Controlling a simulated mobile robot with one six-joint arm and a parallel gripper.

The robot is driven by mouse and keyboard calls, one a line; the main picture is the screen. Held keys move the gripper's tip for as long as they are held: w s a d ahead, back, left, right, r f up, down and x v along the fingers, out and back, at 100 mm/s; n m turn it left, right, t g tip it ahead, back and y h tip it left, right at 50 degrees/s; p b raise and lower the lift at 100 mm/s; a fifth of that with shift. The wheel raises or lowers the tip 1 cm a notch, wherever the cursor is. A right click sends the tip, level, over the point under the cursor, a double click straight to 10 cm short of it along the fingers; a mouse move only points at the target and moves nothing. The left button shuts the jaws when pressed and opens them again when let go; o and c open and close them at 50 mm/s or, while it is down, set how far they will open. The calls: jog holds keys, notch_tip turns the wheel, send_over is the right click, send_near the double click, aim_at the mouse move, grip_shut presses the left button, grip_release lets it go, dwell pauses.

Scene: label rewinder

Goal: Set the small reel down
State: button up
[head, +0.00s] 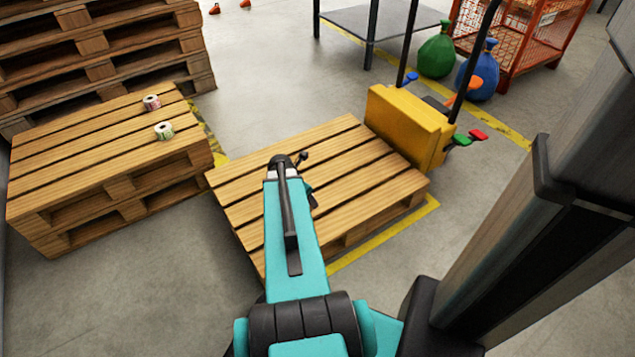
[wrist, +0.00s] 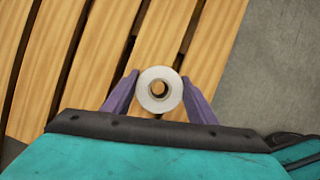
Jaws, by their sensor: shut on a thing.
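The small reel (wrist: 160,104) is white with a brown core and shows end-on in the wrist view. My gripper (wrist: 160,79) is shut on it, with one purple finger on each side. Wooden slats (wrist: 205,55) lie beneath the reel; the gap between reel and slats cannot be judged. In the head view my arm reaches over the middle pallet (head: 362,160), and the gripper and held reel are hidden behind the arm.
Two other reels, one pinkish (head: 151,102) and one greenish (head: 164,131), sit on the left pallet stack (head: 70,150). A yellow pallet truck (head: 405,125) adjoins the middle pallet. Bare floor (wrist: 285,70) lies beyond the slats at right. Much of the middle pallet's top is clear.

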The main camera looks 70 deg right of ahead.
jog(key=shift+w+a+f+b, duration=0.3)
jog(key=shift+w+f+b, duration=0.05)
jog(key=shift+w+f, duration=0.3)
jog(key=b, duration=0.5)
send_near(337, 192)
jog(key=shift+d+f, duration=0.2)
jog(key=shift+f, duration=0.05)
jog(key=shift+d, duration=0.1)
jog(key=shift+d+f+b, duration=0.1)
jog(key=shift+d+b, duration=0.15)
jog(key=shift+b, duration=0.1)
jog(key=shift+b+x, duration=0.9)
jog(key=shift+x, duration=0.15)
jog(key=shift+a+f+b, duration=0.15)
jog(key=shift+f+b, duration=0.3)
jog(key=shift+f, duration=0.3)
jog(key=o, duration=1.1)
jog(key=shift+f, duration=0.1)
